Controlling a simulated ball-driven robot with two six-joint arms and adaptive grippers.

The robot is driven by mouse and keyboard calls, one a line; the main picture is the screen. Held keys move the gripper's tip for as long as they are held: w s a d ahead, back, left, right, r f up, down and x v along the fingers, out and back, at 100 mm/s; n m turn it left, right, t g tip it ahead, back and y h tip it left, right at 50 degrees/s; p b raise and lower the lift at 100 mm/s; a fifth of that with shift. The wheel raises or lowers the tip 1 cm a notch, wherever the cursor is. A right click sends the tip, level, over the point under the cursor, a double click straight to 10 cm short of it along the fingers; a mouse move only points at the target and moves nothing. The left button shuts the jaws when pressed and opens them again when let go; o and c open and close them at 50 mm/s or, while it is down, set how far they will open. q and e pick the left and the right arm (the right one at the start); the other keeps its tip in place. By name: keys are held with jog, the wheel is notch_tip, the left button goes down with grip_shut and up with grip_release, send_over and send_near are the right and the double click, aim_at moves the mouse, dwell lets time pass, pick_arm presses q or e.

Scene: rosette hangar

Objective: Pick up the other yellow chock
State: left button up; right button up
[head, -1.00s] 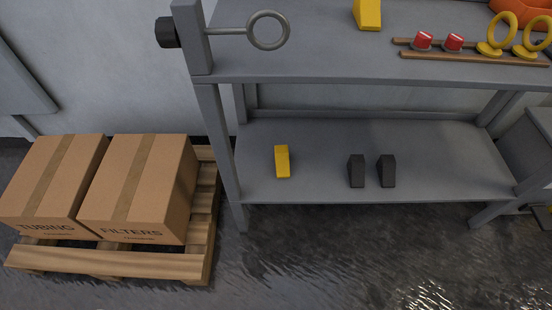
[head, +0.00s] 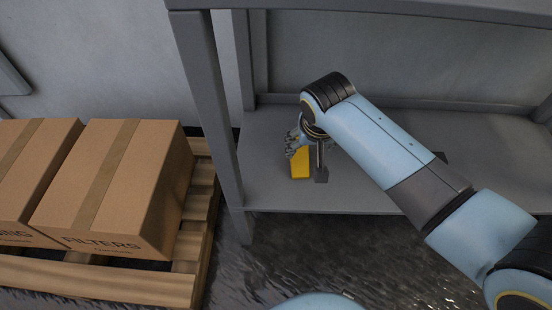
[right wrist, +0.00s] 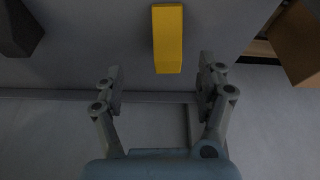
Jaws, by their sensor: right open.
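The yellow chock (head: 300,164) stands on the lower shelf, near its left end. My right gripper (head: 307,157) is at the chock, partly covering it in the head view. In the right wrist view the same yellow chock (right wrist: 168,40) lies just beyond the open fingers (right wrist: 162,82), roughly in line with the gap between them. Nothing is held between the fingers. My left gripper is not in view.
The lower shelf (head: 268,195) has a post (head: 218,110) at its left. A dark chock (right wrist: 18,30) shows in the right wrist view; my right arm hides much of that area in the head view. Cardboard boxes (head: 108,185) sit on a pallet (head: 95,280) to the left.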

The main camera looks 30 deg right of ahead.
aim_at(300, 151)
jog(key=b+x, duration=0.1)
jog(key=x, duration=0.1)
jog(key=w+b+x, duration=0.1)
jog(key=b+x, duration=0.2)
jog(key=x, duration=0.2)
jog(key=shift+w+a+r, duration=0.2)
jog(key=shift+w+a, duration=0.05)
jog(key=shift+w, duration=0.05)
jog(key=b+x, duration=0.4)
jog(key=x, duration=0.1)
jog(key=shift+w+d, duration=0.15)
jog(key=shift+w, duration=0.05)
jog(key=shift+w+f, duration=0.1)
jog(key=shift+w, duration=0.05)
jog(key=shift+t, duration=0.3)
jog(key=c, duration=1.4)
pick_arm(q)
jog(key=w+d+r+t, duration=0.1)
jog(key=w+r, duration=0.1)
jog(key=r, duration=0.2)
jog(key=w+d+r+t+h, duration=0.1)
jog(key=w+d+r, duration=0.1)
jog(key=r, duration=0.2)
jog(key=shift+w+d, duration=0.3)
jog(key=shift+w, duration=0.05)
pick_arm(e)
jog(key=shift+c, duration=0.2)
